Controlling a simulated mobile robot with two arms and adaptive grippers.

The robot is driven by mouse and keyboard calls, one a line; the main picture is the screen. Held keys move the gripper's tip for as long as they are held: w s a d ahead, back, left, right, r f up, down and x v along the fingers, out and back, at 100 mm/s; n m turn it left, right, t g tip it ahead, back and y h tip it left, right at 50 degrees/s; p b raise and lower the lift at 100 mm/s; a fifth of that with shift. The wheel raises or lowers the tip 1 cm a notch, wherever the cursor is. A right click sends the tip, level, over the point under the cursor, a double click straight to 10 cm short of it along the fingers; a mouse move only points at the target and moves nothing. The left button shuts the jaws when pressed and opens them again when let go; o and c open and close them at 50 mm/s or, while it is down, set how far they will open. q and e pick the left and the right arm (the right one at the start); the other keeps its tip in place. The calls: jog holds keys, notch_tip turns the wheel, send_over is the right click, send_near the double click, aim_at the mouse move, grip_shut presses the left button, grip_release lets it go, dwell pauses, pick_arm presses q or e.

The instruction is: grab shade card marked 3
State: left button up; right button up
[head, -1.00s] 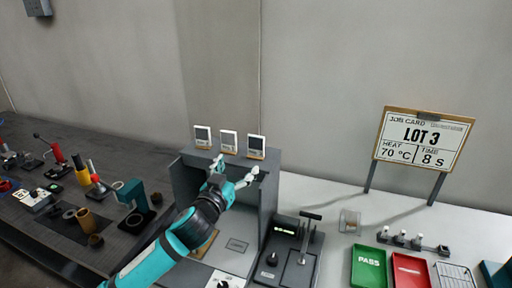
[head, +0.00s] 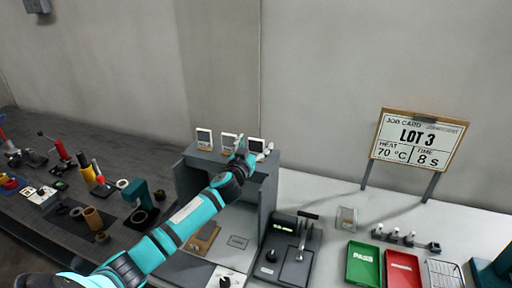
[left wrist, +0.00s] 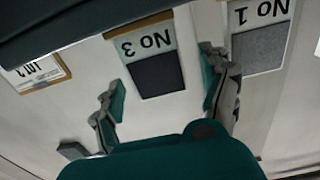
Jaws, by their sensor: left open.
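The shade card marked No 3 (left wrist: 157,72) shows upside down in the left wrist view, with a dark grey patch. In the head view it is the rightmost card (head: 255,145) of three on top of a grey cabinet (head: 263,181). My left gripper (head: 252,153) is open in front of this card. In the left wrist view the fingers (left wrist: 163,95) stand on either side of the card's patch, with nothing held. I cannot tell if they touch it. My right gripper is not in view.
The card marked No 1 (left wrist: 258,42), with a lighter patch, stands close beside the right finger in the wrist view. A third card (head: 204,138) is at the cabinet's left. The job card sign (head: 417,139) stands farther right. The wall is close behind.

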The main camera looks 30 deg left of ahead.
pick_arm(q)
jog(key=shift+w+f, duration=0.1)
jog(key=shift+w, duration=0.45)
jog(key=shift+s, duration=0.1)
jog(key=shift+c, duration=0.8)
jog(key=shift+a, duration=0.1)
jog(key=c, duration=1)
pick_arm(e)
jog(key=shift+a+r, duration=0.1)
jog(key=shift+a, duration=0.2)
